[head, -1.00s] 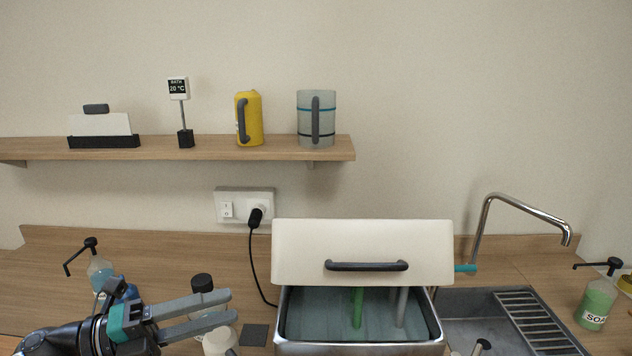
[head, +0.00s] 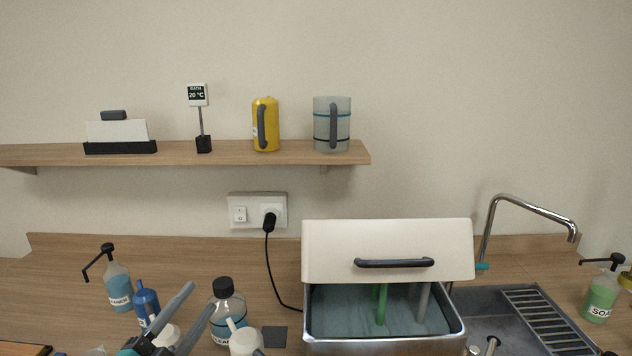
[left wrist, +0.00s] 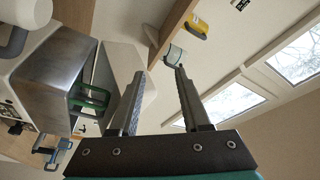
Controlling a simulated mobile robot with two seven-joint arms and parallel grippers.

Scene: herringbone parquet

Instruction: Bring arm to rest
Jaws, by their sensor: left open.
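My left gripper (head: 186,313) is low in the head view, at the lower left, with its two grey fingers apart and nothing between them. In the left wrist view the same gripper (left wrist: 157,75) is open and empty, with the wall and shelf beyond its fingers. In the head view it is in front of the counter bottles, left of the steel bath (head: 385,346). My right gripper does not show.
A clear bottle with a dark cap (head: 228,309), a blue bottle (head: 146,301) and a pump bottle (head: 118,287) stand close around the left gripper. The bath's white lid (head: 388,240) is raised. A sink (head: 490,310) lies right. A shelf (head: 230,153) spans the wall.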

